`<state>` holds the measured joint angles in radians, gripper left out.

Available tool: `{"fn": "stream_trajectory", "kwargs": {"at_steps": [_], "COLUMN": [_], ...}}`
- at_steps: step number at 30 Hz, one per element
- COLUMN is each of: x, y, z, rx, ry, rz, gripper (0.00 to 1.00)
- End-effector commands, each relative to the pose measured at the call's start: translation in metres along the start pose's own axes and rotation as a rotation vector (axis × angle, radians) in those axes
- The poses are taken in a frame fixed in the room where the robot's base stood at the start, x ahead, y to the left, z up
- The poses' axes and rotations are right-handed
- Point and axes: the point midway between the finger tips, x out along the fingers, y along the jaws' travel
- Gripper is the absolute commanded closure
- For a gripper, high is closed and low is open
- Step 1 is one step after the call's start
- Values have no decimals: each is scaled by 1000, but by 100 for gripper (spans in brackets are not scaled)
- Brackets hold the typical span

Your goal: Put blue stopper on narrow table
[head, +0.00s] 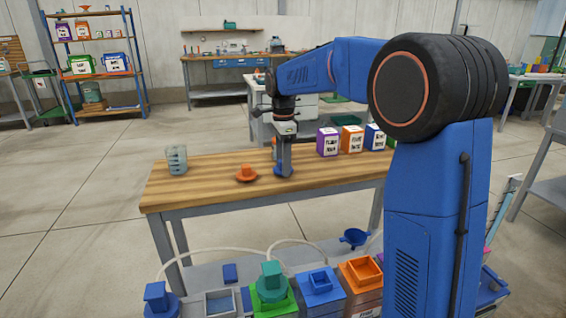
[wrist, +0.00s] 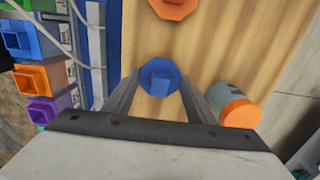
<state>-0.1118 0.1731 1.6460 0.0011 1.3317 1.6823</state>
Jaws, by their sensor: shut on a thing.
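My gripper (head: 284,169) is over the wooden-topped table (head: 210,190), pointing down. It is shut on the blue stopper (head: 278,169), which has a square block on an eight-sided flange. In the wrist view the blue stopper (wrist: 160,78) sits between the two finger tips. It is at or just above the wood; I cannot tell whether it touches. The table is long and narrow with grey legs; no label shows that it is the task's narrow table.
An orange stopper (head: 246,174) lies left of my gripper, and a grey ribbed jar (head: 176,160) stands further left. Labelled boxes (head: 351,139) stand to the right. An orange-capped jar (wrist: 238,108) is close to my fingers. Coloured square-topped units (head: 320,284) and hoses fill the front.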

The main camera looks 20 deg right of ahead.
Motion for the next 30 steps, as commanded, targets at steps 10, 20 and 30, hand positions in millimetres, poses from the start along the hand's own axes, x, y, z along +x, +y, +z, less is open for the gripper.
{"fn": "stream_trajectory", "kwargs": {"at_steps": [10,20,30], "x": [2,-13,-76], "y": [0,-1,-1], "z": [0,0,0], "rx": [0,0,0], "ry": [0,0,0], "rz": [0,-3,-3], "gripper": [31,31,31]}}
